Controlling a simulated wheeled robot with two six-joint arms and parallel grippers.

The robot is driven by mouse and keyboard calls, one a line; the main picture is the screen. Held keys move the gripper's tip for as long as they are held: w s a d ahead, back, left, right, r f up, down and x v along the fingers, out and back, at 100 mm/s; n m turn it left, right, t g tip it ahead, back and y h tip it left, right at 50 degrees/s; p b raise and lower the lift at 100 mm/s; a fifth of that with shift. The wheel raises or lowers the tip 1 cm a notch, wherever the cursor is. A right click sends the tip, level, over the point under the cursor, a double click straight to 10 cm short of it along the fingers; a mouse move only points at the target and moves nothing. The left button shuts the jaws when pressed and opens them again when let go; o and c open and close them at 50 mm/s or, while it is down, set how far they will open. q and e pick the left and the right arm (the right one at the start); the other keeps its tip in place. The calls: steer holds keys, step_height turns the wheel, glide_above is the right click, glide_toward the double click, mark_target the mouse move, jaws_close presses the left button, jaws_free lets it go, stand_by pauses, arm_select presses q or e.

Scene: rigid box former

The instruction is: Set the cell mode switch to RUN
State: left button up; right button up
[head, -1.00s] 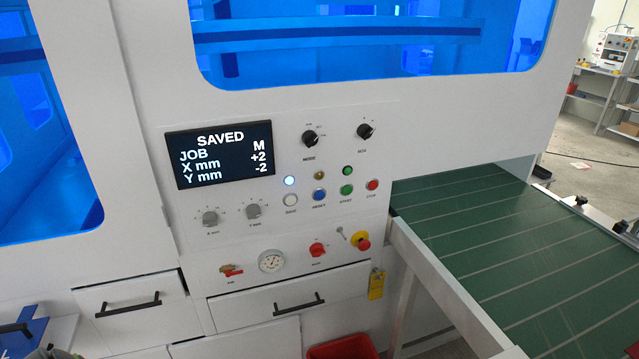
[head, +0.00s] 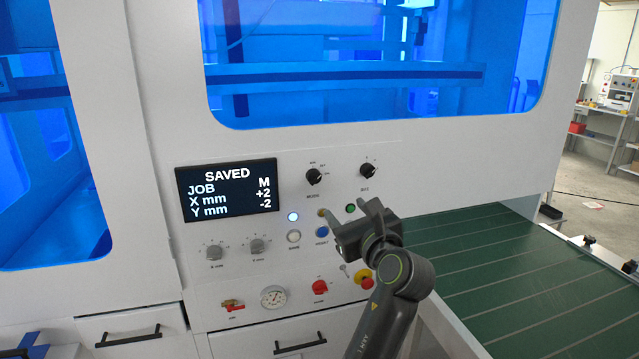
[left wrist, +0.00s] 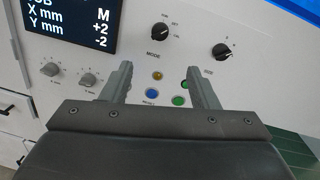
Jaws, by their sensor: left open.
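The mode switch (head: 314,176) is a black rotary knob marked MODE on the white panel, right of the display (head: 228,190). In the left wrist view the same knob (left wrist: 160,32) shows beyond the fingertips, with small position marks around it. I cannot tell for sure which mark its pointer is on. My left gripper (head: 350,211) is open and empty, in front of the panel below and right of the knob, apart from it. Its two fingers also show in the left wrist view (left wrist: 158,71). My right gripper is not in view.
A second black knob (head: 367,170) sits right of the mode switch. Lit and coloured buttons, such as a blue one (head: 322,232), lie below. A green conveyor (head: 500,270) runs at right.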

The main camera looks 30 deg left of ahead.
mark_target(317, 180)
arm_select(q)
steer(key=p+x, duration=0.4)
steer(key=x, duration=1.1)
steer(key=shift+w+a, duration=0.3)
steer(key=shift+w+a+f+p, duration=0.15)
steer(key=shift+w+a+p, duration=0.15)
steer(key=shift+w+a, duration=0.25)
steer(key=shift+s, duration=0.1)
steer(key=c, duration=0.9)
